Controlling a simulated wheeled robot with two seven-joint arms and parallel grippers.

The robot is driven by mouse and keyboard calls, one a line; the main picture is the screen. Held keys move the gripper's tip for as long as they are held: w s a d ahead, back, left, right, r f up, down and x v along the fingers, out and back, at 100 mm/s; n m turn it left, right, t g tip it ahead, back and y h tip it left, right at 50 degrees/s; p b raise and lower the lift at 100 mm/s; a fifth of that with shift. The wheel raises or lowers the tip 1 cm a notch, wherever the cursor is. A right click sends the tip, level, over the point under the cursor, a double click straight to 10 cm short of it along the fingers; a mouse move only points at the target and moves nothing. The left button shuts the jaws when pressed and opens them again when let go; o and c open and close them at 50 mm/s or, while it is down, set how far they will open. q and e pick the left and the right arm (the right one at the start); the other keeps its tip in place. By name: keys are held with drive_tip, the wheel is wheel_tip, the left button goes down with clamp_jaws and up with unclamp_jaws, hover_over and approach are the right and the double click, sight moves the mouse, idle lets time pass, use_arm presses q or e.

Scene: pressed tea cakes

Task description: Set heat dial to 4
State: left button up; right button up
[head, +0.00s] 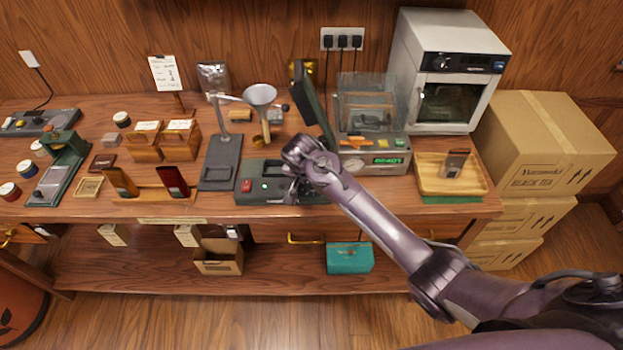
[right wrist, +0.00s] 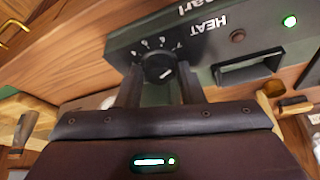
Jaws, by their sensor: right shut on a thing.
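The heat dial (right wrist: 158,67) is a round black knob with a white pointer mark, on the dark front panel of a heat sealer (right wrist: 240,45) lettered HEAT. The lettering appears upside down in the right wrist view. Small white scale marks ring the dial; their numbers are too small to read surely. My right gripper (right wrist: 160,90) is shut on the dial, one finger on each side. In the head view the sealer (head: 262,170) is a dark box with a red switch and a lit green lamp; my right arm hides its dial. My left gripper is not in view.
The sealer's raised dark lid (head: 313,105) stands behind my right wrist. A funnel stand (head: 222,160) is to the left. The table's front edge lies close below the sealer.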

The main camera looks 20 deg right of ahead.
drive_tip(key=n+p, duration=0.2)
drive_tip(key=n+y+p, duration=0.1)
drive_tip(key=n+p, duration=0.1)
drive_tip(key=shift+d+r+y, duration=0.1)
drive_tip(key=shift+r+y, duration=0.1)
drive_tip(key=shift+y, duration=0.1)
drive_tip(key=shift+n+t+y+p, duration=0.3)
drive_tip(key=shift+n+p, duration=0.25)
drive_tip(key=shift+n, duration=0.55)
drive_tip(key=shift+d+f+n+y+p, duration=0.1)
drive_tip(key=shift+n+y+p, duration=0.25)
drive_tip(key=shift+n, duration=0.45)
drive_tip(key=n+y, duration=0.1)
drive_tip(key=n, duration=0.1)
drive_tip(key=shift+d+n, duration=0.1)
drive_tip(key=shift+n, duration=0.3)
drive_tip(key=n+y, duration=0.1)
drive_tip(key=n, duration=0.1)
drive_tip(key=n+g, duration=0.1)
drive_tip(key=n, duration=0.1)
drive_tip(key=shift+w+d+n+y, duration=0.1)
drive_tip(key=shift+d+n+y, duration=0.05)
drive_tip(key=shift+n+y, duration=0.2)
drive_tip(key=shift+f+n+g+y, duration=0.1)
drive_tip(key=shift+n+g+y, duration=0.2)
drive_tip(key=shift+n, duration=0.85)
drive_tip(key=shift+n+g+b, duration=0.6)
drive_tip(key=shift+n+b, duration=0.15)
drive_tip(key=shift+n, duration=0.75)
drive_tip(key=shift+y, duration=0.3)
